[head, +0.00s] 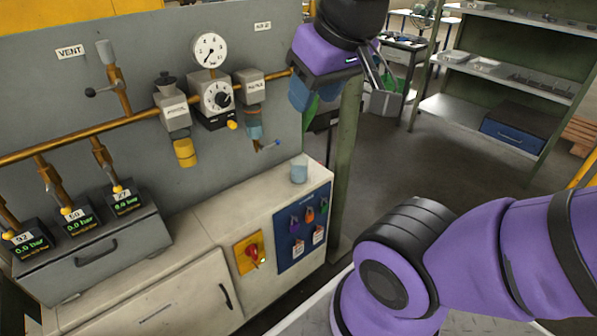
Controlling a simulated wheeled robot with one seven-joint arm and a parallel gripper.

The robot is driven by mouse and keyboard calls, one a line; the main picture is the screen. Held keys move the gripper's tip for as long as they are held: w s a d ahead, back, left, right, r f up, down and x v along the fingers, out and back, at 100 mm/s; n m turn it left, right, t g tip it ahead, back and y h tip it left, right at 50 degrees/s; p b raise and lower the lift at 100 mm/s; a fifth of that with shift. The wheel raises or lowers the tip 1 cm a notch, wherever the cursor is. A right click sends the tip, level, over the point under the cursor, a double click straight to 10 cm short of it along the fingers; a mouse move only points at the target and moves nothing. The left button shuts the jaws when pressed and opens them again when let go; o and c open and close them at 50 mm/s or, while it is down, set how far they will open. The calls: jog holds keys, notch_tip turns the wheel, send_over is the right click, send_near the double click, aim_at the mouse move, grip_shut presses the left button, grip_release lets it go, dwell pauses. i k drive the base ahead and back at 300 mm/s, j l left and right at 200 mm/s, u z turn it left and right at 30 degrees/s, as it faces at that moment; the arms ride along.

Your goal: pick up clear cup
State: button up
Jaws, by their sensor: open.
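A small clear cup (299,173) with a bluish tint stands upright on the right end of the pale cabinet top (232,204). My gripper (382,92) is above and to the right of the cup, beyond the cabinet's right end. It is open, with its grey fingers pointing down, apart from the cup. Nothing shows between the fingers.
A grey panel with brass pipes, a gauge (209,50) and valves stands behind the cabinet. A green post (346,150) rises just right of the cup. A grey box with digital displays (95,255) sits at left. Metal shelves (510,65) stand at back right.

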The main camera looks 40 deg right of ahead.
aim_at(298, 164)
jog(key=z, duration=0.65)
jog(key=i+l+z, duration=0.15)
jog(key=z, duration=0.2)
jog(key=i+z, duration=0.3)
jog(key=i+l+z, duration=0.1)
jog(key=z, duration=0.25)
